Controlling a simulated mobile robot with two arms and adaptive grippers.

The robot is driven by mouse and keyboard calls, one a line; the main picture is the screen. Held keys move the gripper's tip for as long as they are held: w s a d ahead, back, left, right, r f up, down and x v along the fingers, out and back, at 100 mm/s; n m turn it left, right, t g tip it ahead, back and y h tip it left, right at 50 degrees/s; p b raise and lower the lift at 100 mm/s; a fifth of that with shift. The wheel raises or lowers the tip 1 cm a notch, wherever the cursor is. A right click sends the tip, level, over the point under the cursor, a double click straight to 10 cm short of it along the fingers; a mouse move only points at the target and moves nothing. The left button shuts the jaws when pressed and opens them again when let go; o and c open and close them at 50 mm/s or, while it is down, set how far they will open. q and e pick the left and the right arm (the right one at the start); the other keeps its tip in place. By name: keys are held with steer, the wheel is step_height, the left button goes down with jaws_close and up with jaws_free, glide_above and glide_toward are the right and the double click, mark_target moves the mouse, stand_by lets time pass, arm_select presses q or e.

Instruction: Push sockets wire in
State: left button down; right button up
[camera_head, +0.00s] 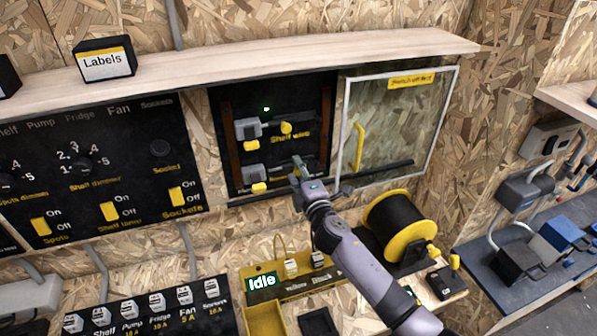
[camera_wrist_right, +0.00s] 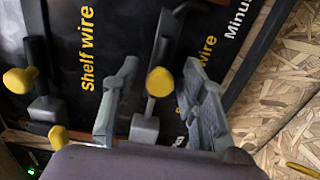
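The wire panel (camera_head: 310,100) is a dark board in an open wall cabinet. Its upper row, labelled "Shelf wire", has a yellow-knobbed lever (camera_head: 286,128), also in the right wrist view (camera_wrist_right: 20,80). In the right wrist view a second yellow-knobbed lever (camera_wrist_right: 160,82) on a grey block (camera_wrist_right: 145,128) stands beside a label ending in "wire"; its first word is hidden by a finger. My right gripper (camera_head: 312,178) is at the panel's lower row. Its two fingers (camera_wrist_right: 161,75) are open, one on each side of this second knob; contact is unclear. My left gripper is out of view.
The glass door (camera_head: 395,120) with a yellow handle is swung open to the right. A wooden shelf (camera_head: 250,65) runs above. Below are a yellow-flanged black spool (camera_head: 397,222) and a yellow tray (camera_head: 265,318). A switch panel (camera_head: 95,170) is at left.

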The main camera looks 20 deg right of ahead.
jaws_close()
steer(key=shift+f, duration=0.1)
stand_by(0.6)
